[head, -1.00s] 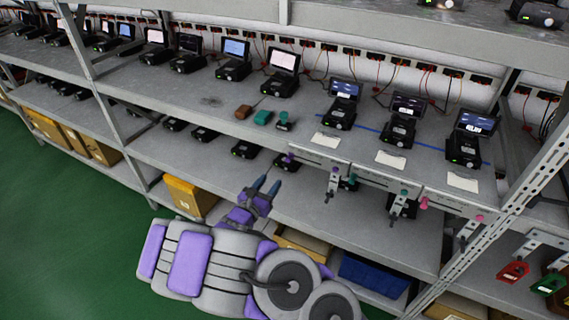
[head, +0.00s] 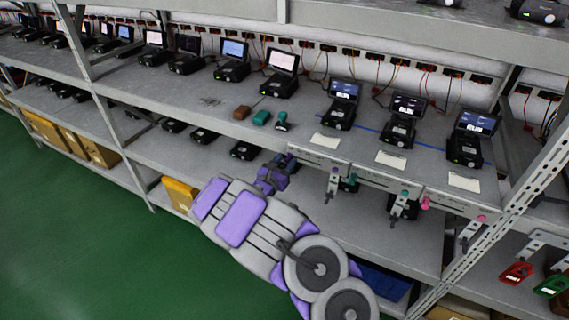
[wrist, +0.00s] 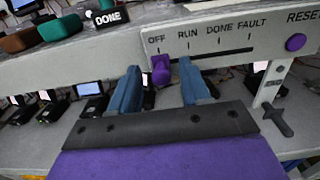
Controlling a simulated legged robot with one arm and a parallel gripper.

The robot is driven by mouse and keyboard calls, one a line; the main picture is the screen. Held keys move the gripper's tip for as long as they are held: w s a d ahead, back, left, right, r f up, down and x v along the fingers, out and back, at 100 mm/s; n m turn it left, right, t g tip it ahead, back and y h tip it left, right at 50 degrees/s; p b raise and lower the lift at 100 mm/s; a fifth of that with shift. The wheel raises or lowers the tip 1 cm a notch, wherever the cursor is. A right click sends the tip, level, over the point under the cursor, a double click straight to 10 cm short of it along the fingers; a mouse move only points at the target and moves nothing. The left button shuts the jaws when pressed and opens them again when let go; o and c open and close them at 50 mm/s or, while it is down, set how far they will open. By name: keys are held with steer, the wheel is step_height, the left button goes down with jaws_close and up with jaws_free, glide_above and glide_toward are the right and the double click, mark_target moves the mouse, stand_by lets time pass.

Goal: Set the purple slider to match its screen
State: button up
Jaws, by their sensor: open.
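The purple slider (wrist: 160,70) sits near the OFF mark at the left end of a dark slot. The slot's label panel (wrist: 222,42) reads OFF, RUN, DONE, FAULT, with a purple RESET button (wrist: 296,42) at right. My gripper (wrist: 159,80) is open, its blue fingers on either side of the slider; I cannot tell whether they touch it. In the head view my gripper (head: 284,161) is at the panel's left end and hides the slider. The nearest screen (head: 345,90) above the panel is lit, but its text is too small to read.
Similar panels with teal (head: 404,194) and pink (head: 425,203) knobs continue right.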

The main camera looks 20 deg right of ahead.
jaws_close()
stand_by(0.3)
stand_by(0.3)
